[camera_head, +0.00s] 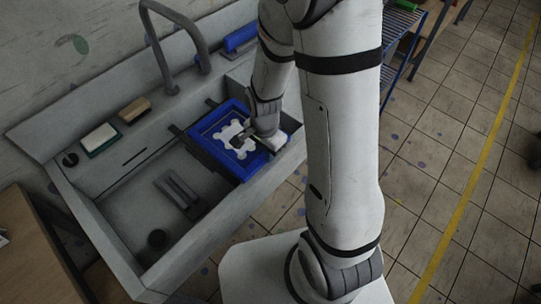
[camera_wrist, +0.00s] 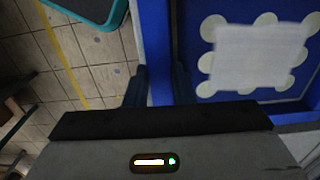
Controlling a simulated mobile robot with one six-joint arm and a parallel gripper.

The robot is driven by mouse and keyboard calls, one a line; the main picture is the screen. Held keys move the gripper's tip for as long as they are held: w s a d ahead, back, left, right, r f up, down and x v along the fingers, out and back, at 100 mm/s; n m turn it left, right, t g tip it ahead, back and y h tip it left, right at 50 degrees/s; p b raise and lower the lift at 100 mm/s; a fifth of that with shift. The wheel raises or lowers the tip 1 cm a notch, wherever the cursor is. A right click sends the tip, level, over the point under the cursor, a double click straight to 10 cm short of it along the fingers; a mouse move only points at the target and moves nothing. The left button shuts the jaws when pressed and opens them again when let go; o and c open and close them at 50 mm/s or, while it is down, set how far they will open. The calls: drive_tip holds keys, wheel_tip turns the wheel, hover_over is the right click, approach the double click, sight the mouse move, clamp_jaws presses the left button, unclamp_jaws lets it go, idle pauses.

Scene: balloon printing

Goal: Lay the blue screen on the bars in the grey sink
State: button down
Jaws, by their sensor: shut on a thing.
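The blue screen (camera_head: 200,128) has a blue frame and a pale rounded pattern in its middle. It is over the right part of the grey sink (camera_head: 118,205). Dark bar ends (camera_head: 178,131) show at its left edge; the rest of the bars is hidden under it. I cannot tell whether the screen touches the bars. My gripper (camera_head: 262,143) is at the screen's right side. In the wrist view my gripper (camera_wrist: 158,88) is shut on one side of the blue frame (camera_wrist: 157,45), a finger on each side.
A grey tap (camera_head: 172,60) arches over the back of the sink. A green-edged block (camera_head: 100,138) and a brown brush (camera_head: 135,109) lie on the back ledge. A blue object (camera_head: 240,38) lies behind. A dark slotted piece (camera_head: 178,190) lies in the basin.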

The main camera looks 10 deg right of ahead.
sight(247, 145)
drive_tip(key=shift+w+a+f, duration=0.1)
drive_tip(key=shift+w+a, duration=0.45)
drive_tip(key=shift+w, duration=0.2)
drive_tip(key=w+a+f+b, duration=0.1)
drive_tip(key=w+f, duration=0.1)
drive_tip(key=w+a+f, duration=0.1)
drive_tip(key=w+a, duration=0.1)
drive_tip(key=shift+w+f+b, duration=0.25)
drive_tip(key=shift+f+b, duration=0.15)
drive_tip(key=shift+w+a+f+b, duration=0.25)
drive_tip(key=shift+f+b, duration=0.1)
drive_tip(key=shift+f, duration=0.15)
drive_tip(key=shift+w+a+f+b, duration=0.1)
drive_tip(key=shift+w+f+b, duration=0.2)
drive_tip(key=shift+f, duration=0.2)
drive_tip(key=shift+f+b, duration=0.5)
drive_tip(key=shift+f, duration=0.05)
drive_tip(key=shift+f+b, duration=0.35)
drive_tip(key=shift+b, duration=0.1)
drive_tip(key=c, duration=1.1)
unclamp_jaws()
drive_tip(key=shift+c, duration=0.2)
